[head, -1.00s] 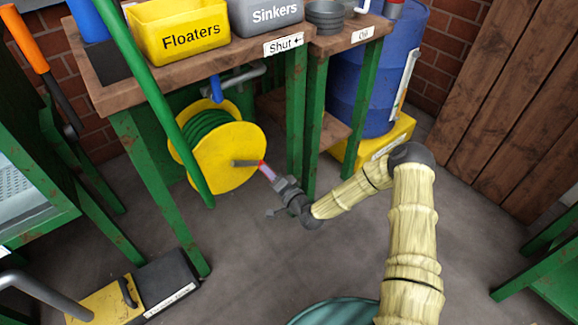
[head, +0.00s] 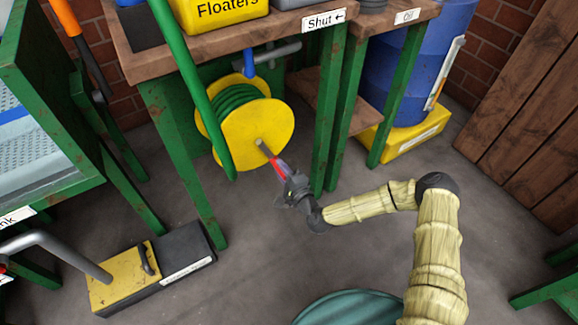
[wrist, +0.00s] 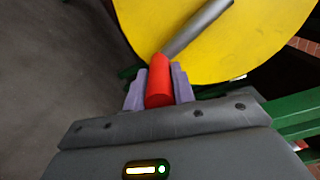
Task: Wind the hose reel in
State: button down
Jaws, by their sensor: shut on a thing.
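The hose reel (head: 245,145) is a yellow drum under the workbench, with green hose (head: 234,98) wound on it behind its front disc. A grey crank arm (head: 265,149) runs from near the disc's middle down to the right and ends in a red handle (head: 279,164). My gripper (head: 281,168) is shut on the red handle, in front of the disc's lower right. In the wrist view the red handle (wrist: 159,90) sits between the pale purple fingers, and the crank arm (wrist: 197,27) slants to the upper right across the disc.
A green bench leg (head: 335,120) stands close right of the reel, and a green bar (head: 185,75) crosses its left side. A yellow and black pedal box (head: 125,280) is on the floor at lower left. The floor (head: 250,260) below my gripper is clear.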

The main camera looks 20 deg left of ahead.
jog(key=shift+s+a+f+m, duration=0.1)
jog(key=shift+s+f+m, duration=0.2)
jog(key=shift+f, duration=0.05)
jog(key=c, duration=1.3)
grip_release()
jog(key=shift+c, duration=0.2)
jog(key=shift+o, duration=0.9)
jog(key=shift+r, duration=0.15)
jog(key=p+v, duration=0.5)
jog(key=v, duration=1.2)
jog(key=shift+p, duration=0.4)
jog(key=shift+s, duration=0.15)
